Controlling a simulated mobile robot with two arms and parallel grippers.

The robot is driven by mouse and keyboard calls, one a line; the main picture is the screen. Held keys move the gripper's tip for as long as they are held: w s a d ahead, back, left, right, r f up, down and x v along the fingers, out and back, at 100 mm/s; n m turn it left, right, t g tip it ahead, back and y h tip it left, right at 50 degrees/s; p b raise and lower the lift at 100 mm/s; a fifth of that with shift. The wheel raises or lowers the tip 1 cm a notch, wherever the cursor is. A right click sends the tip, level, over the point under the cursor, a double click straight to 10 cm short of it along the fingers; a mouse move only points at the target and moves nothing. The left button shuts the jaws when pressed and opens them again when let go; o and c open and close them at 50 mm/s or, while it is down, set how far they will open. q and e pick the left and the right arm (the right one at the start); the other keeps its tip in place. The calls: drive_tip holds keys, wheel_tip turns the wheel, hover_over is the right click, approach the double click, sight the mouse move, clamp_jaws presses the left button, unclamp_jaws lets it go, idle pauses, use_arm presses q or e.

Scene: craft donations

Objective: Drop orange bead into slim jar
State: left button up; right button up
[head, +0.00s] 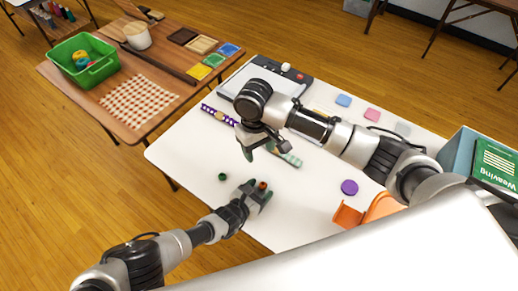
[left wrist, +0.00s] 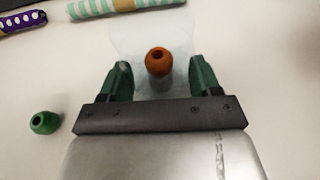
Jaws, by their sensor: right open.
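The orange bead (left wrist: 158,62) lies between the two green fingers of my left gripper (left wrist: 160,78), with a gap on each side. The bead also shows in the head view (head: 262,185), at the fingertips of my left gripper (head: 258,192). That gripper is open and low over the white table. My right gripper (head: 262,147) is open and empty above the table, farther back. A faint clear, pale shape (left wrist: 130,38) surrounds the bead in the left wrist view; I cannot tell whether it is the slim jar. No jar is clearly visible in the head view.
A green bead (head: 222,177) lies left of my left gripper. A purple dotted roll (head: 219,115) and a striped roll (head: 290,157) lie farther back. A purple disc (head: 349,187) and an orange container (head: 347,216) are at the right. The white table's left front (head: 185,160) is clear.

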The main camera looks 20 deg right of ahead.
use_arm(q)
drive_tip(key=o, duration=0.5)
drive_tip(key=shift+a, duration=0.1)
drive_tip(key=shift+s+a+r+p, duration=0.15)
drive_tip(key=shift+s+a+p, duration=0.05)
drive_tip(key=shift+p, duration=0.1)
drive_tip(key=p+v, duration=0.2)
drive_tip(key=v, duration=0.7)
drive_tip(key=shift+s+a+r, duration=0.15)
drive_tip(key=shift+s+a, duration=0.15)
drive_tip(key=shift+a, duration=0.05)
